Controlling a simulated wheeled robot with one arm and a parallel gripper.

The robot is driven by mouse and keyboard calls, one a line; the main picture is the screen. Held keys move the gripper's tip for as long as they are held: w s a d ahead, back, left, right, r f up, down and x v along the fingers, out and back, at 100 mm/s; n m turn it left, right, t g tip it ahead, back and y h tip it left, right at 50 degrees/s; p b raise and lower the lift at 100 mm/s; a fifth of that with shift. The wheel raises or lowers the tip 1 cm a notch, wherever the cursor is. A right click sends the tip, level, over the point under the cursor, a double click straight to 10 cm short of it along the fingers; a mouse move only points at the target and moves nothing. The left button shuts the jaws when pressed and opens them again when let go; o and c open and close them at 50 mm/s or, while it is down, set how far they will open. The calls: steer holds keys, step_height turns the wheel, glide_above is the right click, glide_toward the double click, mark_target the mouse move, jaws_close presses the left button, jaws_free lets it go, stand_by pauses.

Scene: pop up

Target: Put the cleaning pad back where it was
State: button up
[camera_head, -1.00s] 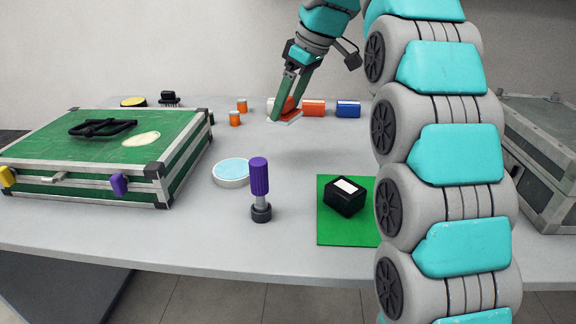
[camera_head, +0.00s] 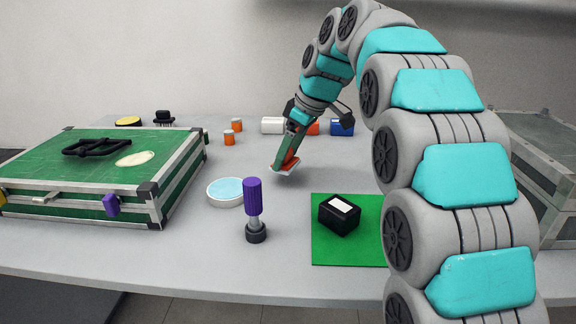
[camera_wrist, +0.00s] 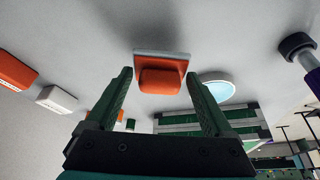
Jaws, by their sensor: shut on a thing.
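The cleaning pad (camera_head: 284,169) is a flat white pad with an orange-red grip block. It hangs tilted from my gripper (camera_head: 290,158), apparently a little above the middle of the table. In the wrist view the cleaning pad (camera_wrist: 162,57) lies at the fingertips, with its orange block between the two green fingers of my gripper (camera_wrist: 160,78). My gripper is shut on the block. A round white dish with a light blue top (camera_head: 227,190) lies on the table, nearer and to the left of the pad.
A purple-handled tool (camera_head: 253,200) stands upright in front. A black box (camera_head: 340,214) sits on a green mat (camera_head: 325,253) at front right. A green case (camera_head: 100,165) fills the left. White (camera_head: 272,125) and blue (camera_head: 342,128) blocks and small orange cylinders (camera_head: 229,138) stand behind.

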mark_target(290, 162)
steer(key=shift+f, duration=1.7)
steer(key=shift+f, duration=0.15)
steer(key=o, duration=1.1)
steer(key=shift+c, duration=0.2)
steer(key=shift+d+r, duration=0.15)
steer(key=shift+r, duration=0.35)
steer(key=v, duration=1.1)
steer(key=shift+r, duration=0.2)
